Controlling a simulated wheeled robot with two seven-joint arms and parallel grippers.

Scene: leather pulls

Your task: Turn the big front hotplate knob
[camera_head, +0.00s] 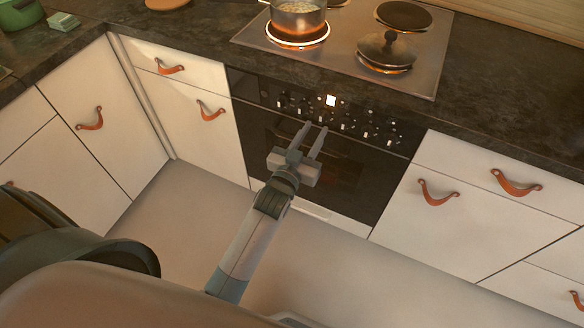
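The black oven front (256,125) carries a row of small pale knobs (345,126) on its control panel, below the worktop edge. Which of them is the big front hotplate knob cannot be told at this size. My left gripper (314,129) is in front of the oven, just below the middle of the knob row. Its two fingers are apart, point up at the panel, and nothing shows between them. Whether the fingertips touch the panel cannot be told. My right gripper is not in view.
On the hob (345,62), a pot (298,18) stands on a glowing plate and a lid with a knob (385,50) sits on another. Cabinets with leather pulls (211,110) flank the oven. The floor (175,230) is clear.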

